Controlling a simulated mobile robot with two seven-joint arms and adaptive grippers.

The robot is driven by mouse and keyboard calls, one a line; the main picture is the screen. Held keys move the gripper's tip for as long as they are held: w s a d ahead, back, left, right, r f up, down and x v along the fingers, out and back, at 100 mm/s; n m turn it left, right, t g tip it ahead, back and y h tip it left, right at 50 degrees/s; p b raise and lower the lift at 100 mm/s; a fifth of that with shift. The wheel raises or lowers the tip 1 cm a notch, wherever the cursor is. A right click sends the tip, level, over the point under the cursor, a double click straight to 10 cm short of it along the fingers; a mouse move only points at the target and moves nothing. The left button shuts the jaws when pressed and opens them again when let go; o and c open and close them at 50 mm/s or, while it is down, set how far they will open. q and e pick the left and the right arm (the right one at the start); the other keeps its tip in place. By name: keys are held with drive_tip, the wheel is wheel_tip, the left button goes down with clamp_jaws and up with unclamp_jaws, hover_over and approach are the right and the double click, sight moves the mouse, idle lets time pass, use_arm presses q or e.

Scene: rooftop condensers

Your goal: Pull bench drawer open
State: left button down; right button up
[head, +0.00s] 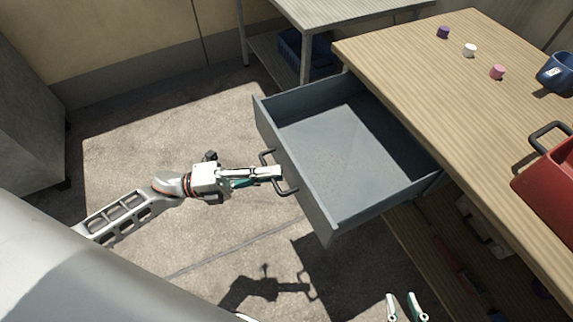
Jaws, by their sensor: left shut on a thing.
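The grey bench drawer (294,168) stands well out from under the wooden bench top (440,90). Its inside looks empty. Its dark bar handle (287,190) is on the front face, toward the left of the picture. My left gripper (277,173) reaches in from the left and is shut on the handle near its middle. My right gripper (406,306) shows only as two fingertips at the bottom edge, apart from each other with nothing between them, clear of the drawer.
Small purple (443,32), white (469,50) and pink (497,72) pieces, a blue bin (556,74) and a red toolbox (550,180) stand on the bench. A lower shelf (430,262) lies under it. A metal table (345,10) stands behind. The floor left of the drawer is clear.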

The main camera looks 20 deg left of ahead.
use_arm(q)
drive_tip(key=shift+s+a, duration=0.25)
drive_tip(key=shift+a, duration=0.1)
drive_tip(key=c, duration=2.2)
unclamp_jaws()
drive_tip(key=shift+o, duration=0.2)
drive_tip(key=v, duration=1.2)
